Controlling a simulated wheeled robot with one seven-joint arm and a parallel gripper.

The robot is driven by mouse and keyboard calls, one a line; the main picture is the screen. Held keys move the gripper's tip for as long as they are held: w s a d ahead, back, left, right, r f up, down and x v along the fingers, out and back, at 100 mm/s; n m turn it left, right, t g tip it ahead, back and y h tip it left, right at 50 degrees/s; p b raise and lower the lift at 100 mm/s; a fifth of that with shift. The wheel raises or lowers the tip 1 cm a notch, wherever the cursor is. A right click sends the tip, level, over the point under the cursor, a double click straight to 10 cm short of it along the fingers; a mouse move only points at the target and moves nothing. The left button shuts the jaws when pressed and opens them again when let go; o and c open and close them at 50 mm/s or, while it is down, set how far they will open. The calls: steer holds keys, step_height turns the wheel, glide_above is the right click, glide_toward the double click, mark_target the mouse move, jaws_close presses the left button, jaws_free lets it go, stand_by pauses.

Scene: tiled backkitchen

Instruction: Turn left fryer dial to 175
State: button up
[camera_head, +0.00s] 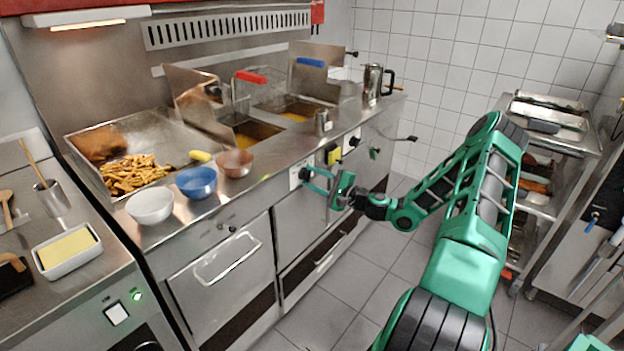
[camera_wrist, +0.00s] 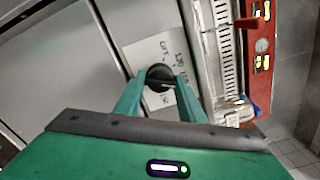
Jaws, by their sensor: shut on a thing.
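The left fryer dial (camera_head: 303,174) is a black knob on a white marked plate on the steel front, below the fryer wells. My gripper (camera_head: 309,179) reaches it from the front right, and its green fingers are shut on the knob. In the wrist view the round black dial (camera_wrist: 160,76) sits between the two fingertips of my gripper (camera_wrist: 158,80). The white plate (camera_wrist: 152,50) shows dark marks around the knob. A second dial (camera_head: 354,142) is farther right on the same front, untouched.
Above the dial are oil wells (camera_head: 255,131) with a red-handled basket (camera_head: 251,77) and a blue-handled one (camera_head: 311,62). Bowls, including a blue one (camera_head: 196,182), stand near the counter edge. A lever (camera_head: 405,139) juts out at right. The tiled floor (camera_head: 350,285) before the fryer is clear.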

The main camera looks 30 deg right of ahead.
steer(key=m, duration=0.6)
steer(key=shift+d+f, duration=0.15)
steer(key=shift+d, duration=0.15)
steer(key=shift+m, duration=0.4)
steer(key=o, duration=0.8)
steer(key=shift+o, duration=0.9)
steer(key=shift+a, duration=0.1)
steer(key=v, duration=1)
steer(key=shift+s, duration=0.35)
